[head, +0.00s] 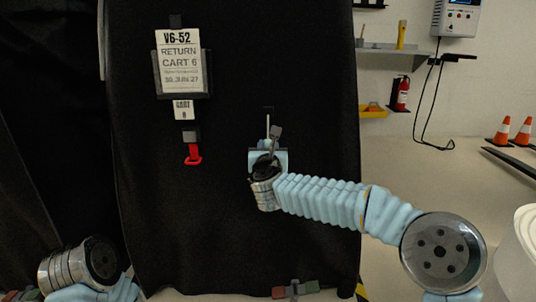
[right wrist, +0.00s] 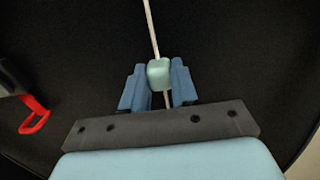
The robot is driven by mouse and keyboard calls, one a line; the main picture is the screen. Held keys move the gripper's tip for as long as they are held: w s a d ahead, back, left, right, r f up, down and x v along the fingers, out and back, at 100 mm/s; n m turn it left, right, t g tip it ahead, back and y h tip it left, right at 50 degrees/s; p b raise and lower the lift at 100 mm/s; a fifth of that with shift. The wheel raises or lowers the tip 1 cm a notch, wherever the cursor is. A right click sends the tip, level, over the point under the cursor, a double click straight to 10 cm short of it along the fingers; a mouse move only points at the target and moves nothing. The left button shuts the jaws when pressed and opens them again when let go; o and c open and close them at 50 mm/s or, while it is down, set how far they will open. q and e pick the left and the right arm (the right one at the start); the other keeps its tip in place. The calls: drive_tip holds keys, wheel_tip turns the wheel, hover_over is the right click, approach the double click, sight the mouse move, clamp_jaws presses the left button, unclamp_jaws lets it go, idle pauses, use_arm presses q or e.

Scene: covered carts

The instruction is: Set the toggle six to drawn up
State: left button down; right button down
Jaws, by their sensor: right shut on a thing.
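The toggle (right wrist: 159,73) is a small pale teal block on a thin light cord (right wrist: 151,25) against the black cover (head: 225,230). In the right wrist view it sits between the two blue fingers of my right gripper (right wrist: 158,84), which is shut on it. The cord runs up above the toggle and shows a little below it. In the head view my right gripper (head: 268,147) is in front of the cover at mid-height, and I cannot clearly tell the toggle from the gripper there. Part of my left arm shows at the lower left, but its gripper is out of view.
A red-and-green piece (head: 295,289) is at the bottom.

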drive_tip(key=c, duration=0.8)
unclamp_jaws()
drive_tip(key=shift+f, duration=0.15)
drive_tip(key=shift+c, duration=0.2)
drive_tip(key=s+b, duration=0.1)
drive_tip(key=s, duration=1.2)
drive_tip(key=shift+s+b, duration=0.3)
drive_tip(key=shift+s, duration=0.05)
